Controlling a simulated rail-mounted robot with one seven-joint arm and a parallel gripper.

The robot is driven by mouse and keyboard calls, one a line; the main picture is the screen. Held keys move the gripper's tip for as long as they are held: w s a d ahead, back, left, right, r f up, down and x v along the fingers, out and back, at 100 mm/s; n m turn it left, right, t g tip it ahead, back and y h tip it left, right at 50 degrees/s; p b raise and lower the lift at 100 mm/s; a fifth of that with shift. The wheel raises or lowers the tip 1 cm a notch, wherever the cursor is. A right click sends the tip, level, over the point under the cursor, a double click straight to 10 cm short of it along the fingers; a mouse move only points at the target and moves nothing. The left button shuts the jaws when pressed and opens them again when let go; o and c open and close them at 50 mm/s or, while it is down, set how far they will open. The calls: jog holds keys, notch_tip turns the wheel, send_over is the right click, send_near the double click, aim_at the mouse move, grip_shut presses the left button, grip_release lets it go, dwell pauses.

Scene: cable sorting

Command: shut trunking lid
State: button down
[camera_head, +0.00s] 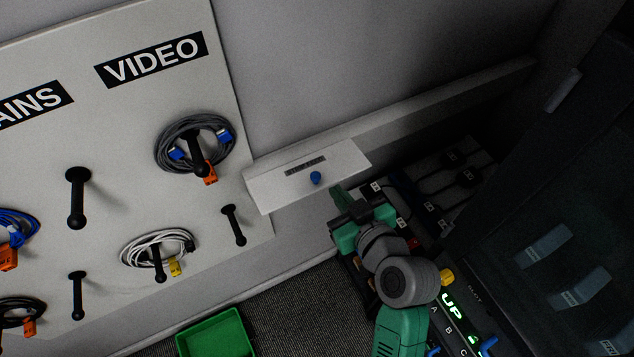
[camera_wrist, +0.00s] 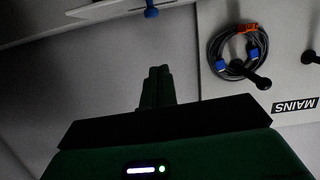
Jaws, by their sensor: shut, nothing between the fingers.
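The trunking lid (camera_head: 275,193) is a pale flat plate with a dark label and a blue knob (camera_head: 316,178). It is at the trunking on the wall, right of the pegboard, and looks brighter than the trunking beside it. I cannot tell how far it stands open. In the wrist view the lid (camera_wrist: 100,10) shows at the top edge, partly cut off, with its knob (camera_wrist: 151,12). My gripper (camera_head: 339,192) is shut and empty, just below and right of the knob and apart from it. Its closed fingers (camera_wrist: 157,88) point toward the knob in the wrist view.
The pegboard (camera_head: 120,110) on the left has black pegs, some carrying coiled cables (camera_head: 196,144). A green bin (camera_head: 213,335) stands on the floor below. Dark equipment with a lit panel (camera_head: 455,305) crowds the right, close to my arm. The wall above the lid is clear.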

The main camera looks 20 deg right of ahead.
jog(key=p, duration=0.2)
send_over(319, 179)
jog(key=s, duration=0.1)
jog(key=shift+a+f, duration=0.25)
jog(key=shift+f, duration=0.35)
jog(key=shift+a+f, duration=0.2)
jog(key=shift+f, duration=0.4)
jog(key=f, duration=0.3)
jog(key=shift+s+d, duration=0.1)
jog(key=shift+s, duration=0.1)
jog(key=shift+f, duration=0.6)
jog(key=shift+f+b, duration=0.1)
jog(key=shift+b, duration=0.25)
